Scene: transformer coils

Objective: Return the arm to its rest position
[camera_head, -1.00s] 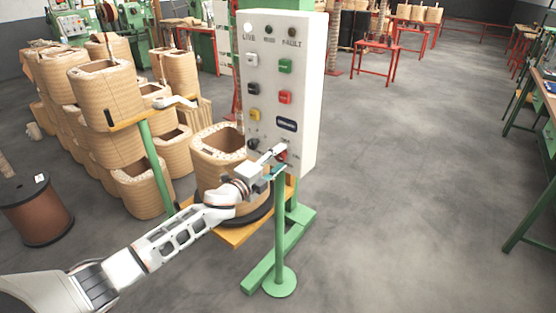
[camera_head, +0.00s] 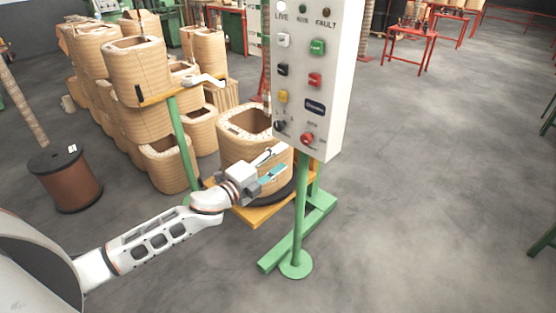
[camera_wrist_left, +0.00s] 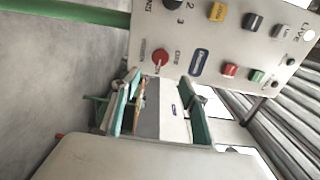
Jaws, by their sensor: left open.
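My left gripper (camera_head: 272,164) is open and empty, in front of a wound coil and to the lower left of the control panel (camera_head: 318,75). In the left wrist view its two teal-padded fingers (camera_wrist_left: 160,100) stand apart with nothing between them. The panel's red round knob (camera_head: 307,138) shows clear of the fingers; it also shows beyond the fingers in the wrist view (camera_wrist_left: 160,56). My left arm reaches in from the lower left, partly bent. My right gripper is in neither view.
A wound coil (camera_head: 240,125) stands on an orange platform behind my gripper. The panel's green post and foot (camera_head: 296,263) stand just right of it. Stacked coils (camera_head: 135,65) and a brown spool (camera_head: 66,182) are at left. The floor at right is open.

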